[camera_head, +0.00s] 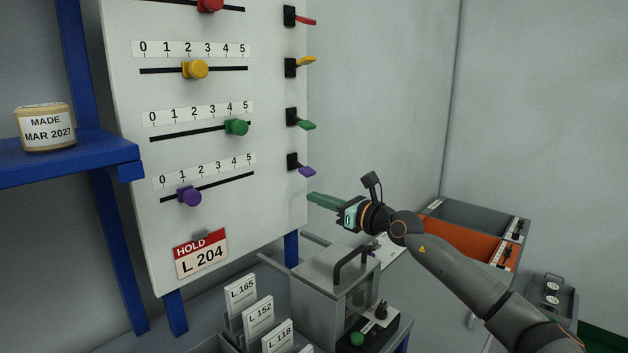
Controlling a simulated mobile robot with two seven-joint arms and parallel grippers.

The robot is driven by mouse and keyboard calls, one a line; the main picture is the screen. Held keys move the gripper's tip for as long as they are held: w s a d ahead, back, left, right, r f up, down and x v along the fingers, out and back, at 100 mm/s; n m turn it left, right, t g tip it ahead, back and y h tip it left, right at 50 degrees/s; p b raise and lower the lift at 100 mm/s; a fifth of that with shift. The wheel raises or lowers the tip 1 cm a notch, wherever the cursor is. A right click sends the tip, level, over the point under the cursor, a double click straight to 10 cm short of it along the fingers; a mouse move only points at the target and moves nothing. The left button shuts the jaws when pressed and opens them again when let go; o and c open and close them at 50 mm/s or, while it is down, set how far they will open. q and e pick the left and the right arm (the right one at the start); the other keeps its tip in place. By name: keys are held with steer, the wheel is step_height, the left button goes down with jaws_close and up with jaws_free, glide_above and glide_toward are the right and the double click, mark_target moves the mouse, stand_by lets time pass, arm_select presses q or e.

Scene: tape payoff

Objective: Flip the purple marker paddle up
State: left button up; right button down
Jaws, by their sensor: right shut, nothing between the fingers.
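The purple marker paddle (306,171) sticks out from a black mount at the right edge of the white board (215,215). It slopes down to the right, beside the lowest slider row. My right gripper (311,197) is shut, with nothing between its green fingers. Its fingertips are a little below the purple paddle, near the board's right edge. I cannot tell whether they touch the board. The left gripper is not in view.
The green paddle (307,125) also slopes down; the yellow paddle (306,60) tilts up. A purple slider knob (190,196) sits left on the board. A grey box with a handle (335,281) stands below my right gripper.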

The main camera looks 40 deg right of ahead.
mark_target(303, 169)
steer(key=shift+w+a+r, duration=0.1)
steer(key=shift+w, duration=1.15)
steer(key=shift+w+r+p, duration=0.2)
steer(key=shift+r+p, duration=0.05)
steer(key=shift+p, duration=0.15)
steer(key=r, duration=0.1)
steer(key=s+r+p, duration=0.1)
steer(key=r, duration=0.1)
steer(key=shift+s, duration=0.2)
steer(key=shift+r, duration=0.1)
